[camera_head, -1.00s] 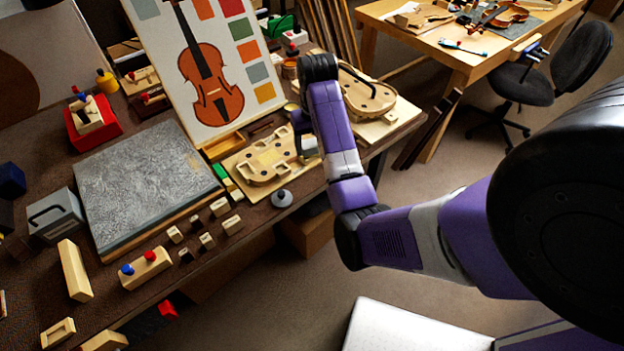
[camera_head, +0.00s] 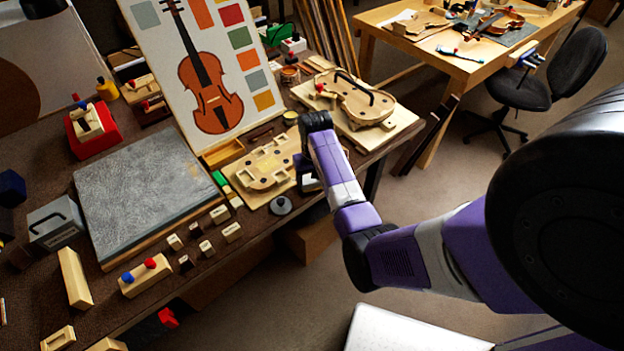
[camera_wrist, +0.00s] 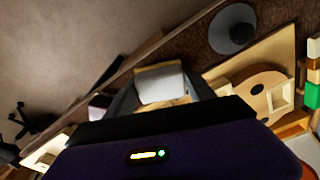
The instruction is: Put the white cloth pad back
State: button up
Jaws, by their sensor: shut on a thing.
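My gripper (camera_wrist: 162,92) is shut on the white cloth pad (camera_wrist: 163,84), which sits between the two dark fingers in the wrist view. A beige strip shows along the pad's far edge. In the head view my gripper (camera_head: 307,181) is at the right end of the pale wooden mould board (camera_head: 256,194), near the bench's front edge, and mostly hides the pad. The pad's height above the board or bench is hard to tell. A grey round disc with a knob (camera_head: 281,206) lies to the left of my gripper; it also shows in the wrist view (camera_wrist: 232,29).
A violin-shaped form with a dark handle (camera_head: 362,98) lies on a board right of my wrist. Several small wooden blocks (camera_head: 205,248) and a large grey slab (camera_head: 143,190) are to the left. A violin picture board (camera_head: 208,75) stands behind. Open floor lies beyond the front edge.

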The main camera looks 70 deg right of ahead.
jog(key=shift+f, duration=0.35)
jog(key=shift+f, duration=0.15)
jog(key=o, duration=1.3)
